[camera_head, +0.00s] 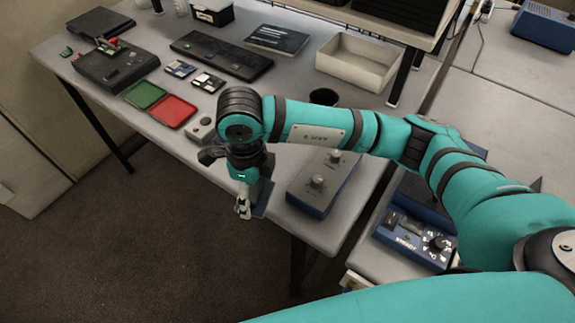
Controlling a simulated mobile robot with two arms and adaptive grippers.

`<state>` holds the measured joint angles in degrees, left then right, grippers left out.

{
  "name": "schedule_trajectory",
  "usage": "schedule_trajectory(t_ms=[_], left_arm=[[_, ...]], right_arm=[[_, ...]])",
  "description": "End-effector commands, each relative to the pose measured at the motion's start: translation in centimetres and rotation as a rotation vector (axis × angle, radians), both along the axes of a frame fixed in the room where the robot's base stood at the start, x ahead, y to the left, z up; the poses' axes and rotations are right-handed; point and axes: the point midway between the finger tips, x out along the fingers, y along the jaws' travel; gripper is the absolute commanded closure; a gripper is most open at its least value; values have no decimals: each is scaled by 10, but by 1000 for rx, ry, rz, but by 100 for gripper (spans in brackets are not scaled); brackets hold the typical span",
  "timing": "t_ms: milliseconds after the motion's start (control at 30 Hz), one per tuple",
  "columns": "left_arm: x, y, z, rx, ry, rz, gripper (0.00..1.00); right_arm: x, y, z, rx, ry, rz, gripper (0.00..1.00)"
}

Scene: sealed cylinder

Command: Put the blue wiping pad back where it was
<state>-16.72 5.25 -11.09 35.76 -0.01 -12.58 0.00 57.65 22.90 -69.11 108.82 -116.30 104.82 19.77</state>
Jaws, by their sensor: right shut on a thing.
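My right gripper (243,208) points down at the table's front edge, left of a grey control box. Its fingers are shut. A dark blue flat piece, which looks like the blue wiping pad (262,198), shows right beside the fingers and appears held by them. The gripper and wrist hide part of it. I cannot tell whether the pad touches the table edge. My left gripper is not in view.
The grey table (222,112) holds a control box with knobs (323,183), a green tray (143,95), a red tray (173,111), a black keyboard-like unit (222,55) and an open beige bin (357,62). A dark cup (323,97) stands behind my right arm.

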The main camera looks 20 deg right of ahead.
Motion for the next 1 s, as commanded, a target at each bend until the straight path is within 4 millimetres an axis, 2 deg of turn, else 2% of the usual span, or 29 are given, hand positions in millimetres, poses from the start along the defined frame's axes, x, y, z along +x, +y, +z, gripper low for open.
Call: schedule_trajectory(t_ms=[100, 200, 333, 800, 1000], left_arm=[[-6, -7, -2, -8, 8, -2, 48], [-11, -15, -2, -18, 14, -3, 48], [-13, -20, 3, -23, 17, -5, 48], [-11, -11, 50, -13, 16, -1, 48], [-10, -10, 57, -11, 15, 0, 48]], right_arm=[[0, 15, -5, -3, 0, -184, 51], [0, 21, -7, -5, -1, -283, 51], [7, 16, -7, -7, -2, -338, 51], [80, -79, -15, -8, -1, -342, 51], [97, -100, -21, -7, -1, -337, 51]])
